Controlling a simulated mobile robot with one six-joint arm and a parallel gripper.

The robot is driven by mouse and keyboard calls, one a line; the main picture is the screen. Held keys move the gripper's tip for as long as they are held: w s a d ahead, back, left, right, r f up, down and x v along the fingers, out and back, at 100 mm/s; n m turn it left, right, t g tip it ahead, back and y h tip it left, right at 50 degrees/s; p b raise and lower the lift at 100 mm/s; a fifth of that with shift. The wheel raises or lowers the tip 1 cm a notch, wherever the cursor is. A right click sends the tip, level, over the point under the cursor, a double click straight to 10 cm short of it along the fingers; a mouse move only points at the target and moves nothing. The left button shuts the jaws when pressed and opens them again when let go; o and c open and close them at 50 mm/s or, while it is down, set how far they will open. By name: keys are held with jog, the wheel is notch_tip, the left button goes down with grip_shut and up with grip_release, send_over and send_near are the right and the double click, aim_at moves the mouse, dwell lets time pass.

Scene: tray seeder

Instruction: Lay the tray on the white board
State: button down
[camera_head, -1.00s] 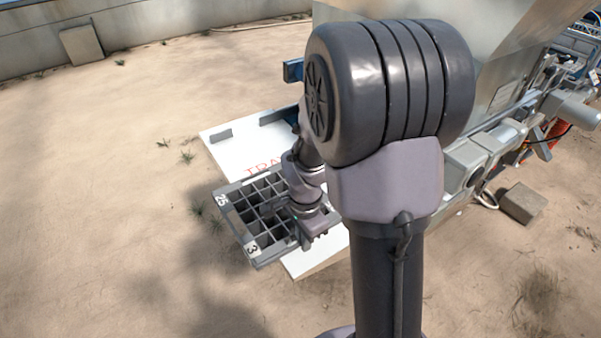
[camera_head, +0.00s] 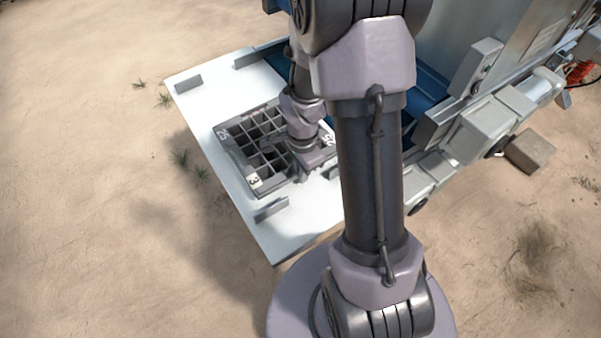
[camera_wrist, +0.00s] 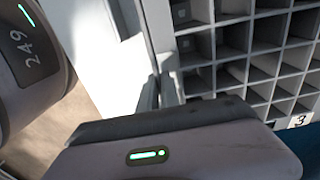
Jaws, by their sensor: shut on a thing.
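The grey tray (camera_head: 238,161) with several square cells and white number labels is over the white board (camera_head: 205,108) in the head view. Whether it touches the board or hangs just above it I cannot tell. My gripper (camera_head: 300,166) is shut on the tray near its right side, and my arm hides part of that side. In the wrist view the tray's cells (camera_wrist: 245,42) fill the right, with a label marked 3 at the lower right. The white board (camera_wrist: 95,35) shows to the left of the tray.
Grey upright stops stand on the board: one at the far left corner (camera_head: 188,83), one at the far edge (camera_head: 250,60) and one at the near side (camera_head: 271,210). A machine with a blue belt (camera_head: 432,85) adjoins the board at right. Sandy ground lies left.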

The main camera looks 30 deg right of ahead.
jog(key=shift+f, duration=0.5)
jog(key=c, duration=1.6)
grip_release()
jog(key=shift+o, duration=0.2)
jog(key=s+a+r+n+t+p, duration=0.1)
jog(key=a+r+n+p, duration=0.15)
jog(key=r, duration=0.95)
jog(key=a+r+n+t+p, duration=0.1)
jog(key=a+r+n+p, duration=0.15)
jog(key=r, duration=0.85)
jog(key=s+a+r+n+t+y, duration=0.2)
jog(key=s+a+r+n+t, duration=0.1)
jog(key=s+a+r+n, duration=0.5)
jog(key=shift+s+a+r+t, duration=0.4)
jog(key=shift+s+a+r, duration=0.4)
jog(key=shift+s, duration=0.3)
